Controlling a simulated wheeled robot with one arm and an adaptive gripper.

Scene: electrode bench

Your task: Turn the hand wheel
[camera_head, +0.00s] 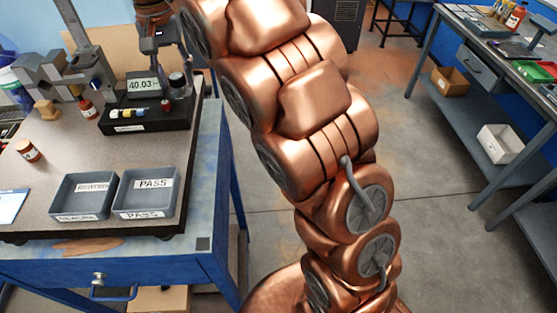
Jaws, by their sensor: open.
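My copper arm rises through the middle of the view and bends over to the bench at the upper left. My gripper (170,62), dark and small in the picture, points down there and is open. It is close above a black instrument (148,118) with a display reading 40.03. A dark round knob-like part (178,82) stands just under the gripper, at the right of the display. I cannot tell for sure whether this is the hand wheel, or whether the fingers touch it.
Two grey trays, one labelled PASS (147,207), sit at the bench's front. A blue bench (478,130) stands at right. Grey floor (440,240) is clear between.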

